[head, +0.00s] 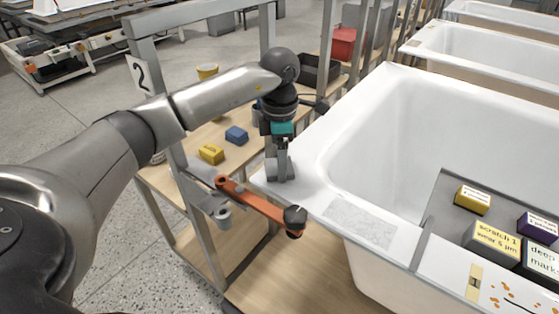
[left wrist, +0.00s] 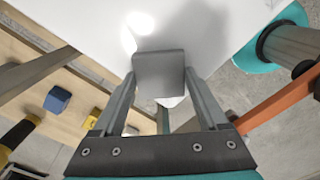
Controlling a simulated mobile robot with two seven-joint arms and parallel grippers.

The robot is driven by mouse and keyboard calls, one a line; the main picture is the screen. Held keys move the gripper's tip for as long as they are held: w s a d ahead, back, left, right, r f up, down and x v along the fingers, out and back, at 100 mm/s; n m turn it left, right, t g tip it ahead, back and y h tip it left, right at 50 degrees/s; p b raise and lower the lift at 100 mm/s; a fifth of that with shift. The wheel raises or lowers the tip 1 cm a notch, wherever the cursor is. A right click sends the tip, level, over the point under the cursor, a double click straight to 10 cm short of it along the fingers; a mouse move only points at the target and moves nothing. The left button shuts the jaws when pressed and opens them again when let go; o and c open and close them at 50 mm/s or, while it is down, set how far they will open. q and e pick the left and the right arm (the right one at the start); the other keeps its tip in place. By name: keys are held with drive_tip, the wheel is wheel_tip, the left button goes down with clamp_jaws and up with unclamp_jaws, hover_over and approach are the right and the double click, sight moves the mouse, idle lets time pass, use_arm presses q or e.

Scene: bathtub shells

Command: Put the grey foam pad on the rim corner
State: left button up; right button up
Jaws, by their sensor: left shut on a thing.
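My left gripper (head: 281,172) is shut on the grey foam pad, a small block (left wrist: 159,74) between its fingertips in the left wrist view. In the head view the pad (head: 272,169) is partly hidden by the fingers. The gripper points down at the near-left rim corner (head: 268,186) of the white bathtub (head: 385,140). The white tub surface (left wrist: 205,30) lies behind the pad in the left wrist view. I cannot tell whether the pad touches the rim. My right gripper is not in view.
An orange clamp arm (head: 255,203) with a black knob (head: 294,218) reaches across just in front of the corner. A wooden bench (head: 230,165) with a yellow block (head: 211,153) and a blue block (head: 236,135) stands behind. A grey tray (head: 436,206) with labelled blocks sits at right.

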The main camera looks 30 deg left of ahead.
use_arm(q)
drive_tip(key=o, duration=0.9)
drive_tip(key=shift+f, duration=0.15)
drive_tip(key=shift+c, duration=0.2)
drive_tip(key=o, duration=0.4)
drive_tip(key=shift+c, duration=0.2)
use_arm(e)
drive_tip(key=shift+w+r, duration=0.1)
use_arm(q)
drive_tip(key=shift+r, duration=0.25)
wheel_tip(320, 180, up, 12)
drive_tip(key=p, duration=0.3)
drive_tip(key=shift+p, duration=0.4)
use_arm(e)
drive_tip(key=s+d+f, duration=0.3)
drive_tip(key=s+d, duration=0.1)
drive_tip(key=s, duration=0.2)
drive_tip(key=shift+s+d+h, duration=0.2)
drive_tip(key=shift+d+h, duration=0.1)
use_arm(q)
drive_tip(key=shift+f, duration=0.1)
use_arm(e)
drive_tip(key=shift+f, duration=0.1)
